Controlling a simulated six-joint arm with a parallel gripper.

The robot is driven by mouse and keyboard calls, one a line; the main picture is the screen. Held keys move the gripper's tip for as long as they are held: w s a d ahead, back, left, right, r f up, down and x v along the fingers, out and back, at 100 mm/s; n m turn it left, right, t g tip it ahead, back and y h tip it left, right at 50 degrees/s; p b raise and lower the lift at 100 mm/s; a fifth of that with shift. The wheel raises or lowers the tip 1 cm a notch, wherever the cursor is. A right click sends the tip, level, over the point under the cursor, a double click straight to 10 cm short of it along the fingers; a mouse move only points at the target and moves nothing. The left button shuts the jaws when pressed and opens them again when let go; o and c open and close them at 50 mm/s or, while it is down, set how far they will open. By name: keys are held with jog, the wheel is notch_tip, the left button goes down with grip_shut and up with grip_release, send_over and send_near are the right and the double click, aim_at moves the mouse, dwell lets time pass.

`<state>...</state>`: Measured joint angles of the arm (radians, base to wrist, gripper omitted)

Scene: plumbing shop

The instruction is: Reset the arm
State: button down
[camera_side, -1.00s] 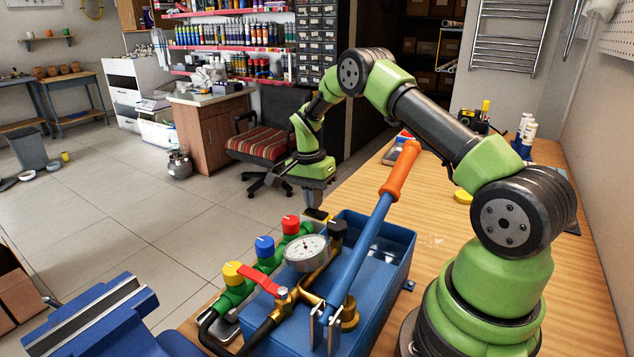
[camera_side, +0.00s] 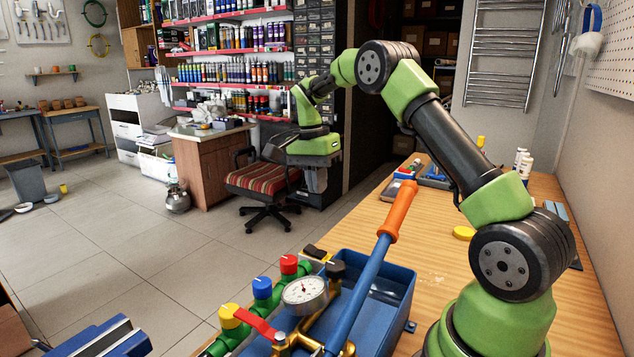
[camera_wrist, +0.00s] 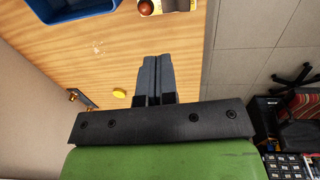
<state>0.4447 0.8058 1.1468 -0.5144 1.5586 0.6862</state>
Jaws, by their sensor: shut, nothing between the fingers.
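My green and black arm arches over the wooden bench in the side view. My gripper (camera_side: 316,180) hangs above the bench's left edge, behind and clear of the blue test pump. In the wrist view my gripper's dark fingers (camera_wrist: 157,62) lie together with nothing between them. Bare bench top and floor show beyond the fingertips.
The blue pump tank (camera_side: 398,303), with its orange-handled lever (camera_side: 398,210), stands in front of the arm. A pressure gauge (camera_side: 305,294) sits beside it. A yellow disc (camera_side: 464,233) lies on the bench. A striped chair (camera_side: 268,181) stands on the floor.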

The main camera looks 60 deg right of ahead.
jog(key=s+a+r+n+t, duration=0.4)
jog(key=s+a+r+n, duration=0.2)
jog(key=a+r, duration=0.5)
jog(key=s+a+n+t+y, duration=0.1)
jog(key=s+a+n+t, duration=0.1)
jog(key=s+a+n, duration=0.2)
jog(key=s+a+n+t+y, duration=0.1)
jog(key=s+a+n, duration=0.3)
jog(key=s, duration=0.5)
jog(key=shift+s+a+r+t, duration=0.3)
jog(key=shift+a+r+t, duration=0.1)
jog(key=shift+t, duration=0.5)
